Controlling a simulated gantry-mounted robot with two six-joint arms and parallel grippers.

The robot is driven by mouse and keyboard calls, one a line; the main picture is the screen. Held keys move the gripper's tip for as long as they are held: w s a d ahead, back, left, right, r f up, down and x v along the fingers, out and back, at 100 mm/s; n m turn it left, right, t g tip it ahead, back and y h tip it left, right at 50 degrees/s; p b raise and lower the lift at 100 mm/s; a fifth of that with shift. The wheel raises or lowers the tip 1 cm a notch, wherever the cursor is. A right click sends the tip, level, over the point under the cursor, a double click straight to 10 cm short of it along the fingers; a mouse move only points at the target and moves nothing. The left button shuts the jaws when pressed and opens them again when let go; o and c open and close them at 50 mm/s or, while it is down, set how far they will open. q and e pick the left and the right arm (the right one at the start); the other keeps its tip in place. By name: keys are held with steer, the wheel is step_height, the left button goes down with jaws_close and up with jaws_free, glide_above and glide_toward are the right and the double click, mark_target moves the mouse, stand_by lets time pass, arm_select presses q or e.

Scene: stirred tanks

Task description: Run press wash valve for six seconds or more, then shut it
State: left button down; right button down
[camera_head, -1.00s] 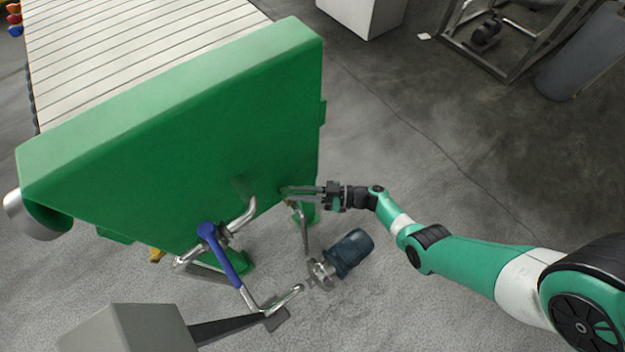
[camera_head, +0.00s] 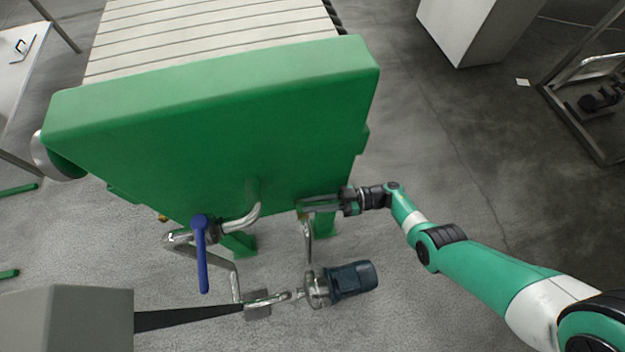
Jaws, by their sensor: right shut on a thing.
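The green press (camera_head: 215,130) fills the middle of the head view, with pipes at its lower front. My right gripper (camera_head: 306,207) reaches in from the right to the press's lower right front, at the top of a thin metal pipe (camera_head: 308,240). It is shut on a small part there that looks like a valve handle; the fingers hide most of it, so its turn cannot be told. A separate valve with a long blue lever (camera_head: 202,258) is on the pipe further left, the lever pointing down in the picture, untouched. My left gripper is not in view.
A dark blue motor with a pump (camera_head: 350,279) stands on the floor below the right gripper. A grey box (camera_head: 68,318) is at the lower left. A white cabinet (camera_head: 470,30) and a metal frame (camera_head: 580,110) are at right. The floor between is free.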

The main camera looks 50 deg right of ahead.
stand_by(0.3)
steer(key=c, duration=0.8)
jaws_free()
steer(key=shift+d, duration=0.1)
steer(key=v, duration=1.1)
steer(key=shift+s+d, duration=0.2)
